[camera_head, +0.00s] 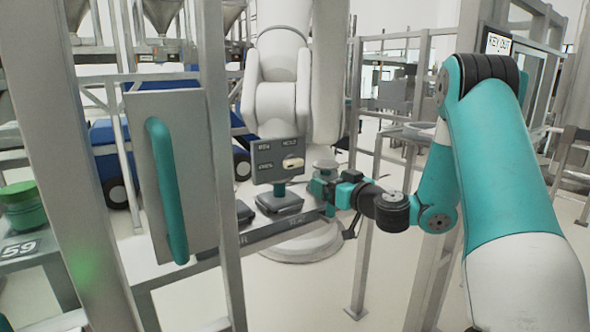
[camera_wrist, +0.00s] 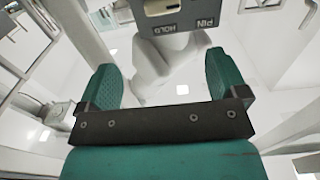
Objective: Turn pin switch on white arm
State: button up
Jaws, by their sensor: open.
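The white arm (camera_head: 283,75) stands in the middle of the head view, with a grey switch panel (camera_head: 277,161) on its lower front. The panel carries printed labels and a small pale pin switch (camera_head: 292,164) at its right side. In the wrist view the panel (camera_wrist: 178,22) shows at the top, with the words HOLD and PIN, and is cut off by the frame edge. My gripper (camera_head: 318,188) is just right of and below the panel in the head view. In the wrist view its two teal fingers (camera_wrist: 163,85) are apart with nothing between them.
A grey post (camera_head: 222,160) and a panel with a teal handle (camera_head: 168,190) stand at the left. A ledge (camera_head: 275,238) with dark grey blocks (camera_head: 280,202) lies below the switch panel. A green container (camera_head: 20,205) sits at the far left. Metal frames stand behind my arm.

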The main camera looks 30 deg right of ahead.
aim_at(296, 164)
jog(key=w+p, duration=0.2)
jog(key=w, duration=0.3)
jog(key=w+p, duration=0.3)
jog(key=w, duration=0.3)
jog(key=w+p, duration=0.3)
jog(key=w, duration=0.2)
jog(key=shift+w+a, duration=0.15)
jog(key=shift+a, duration=0.25)
jog(key=c, duration=0.9)
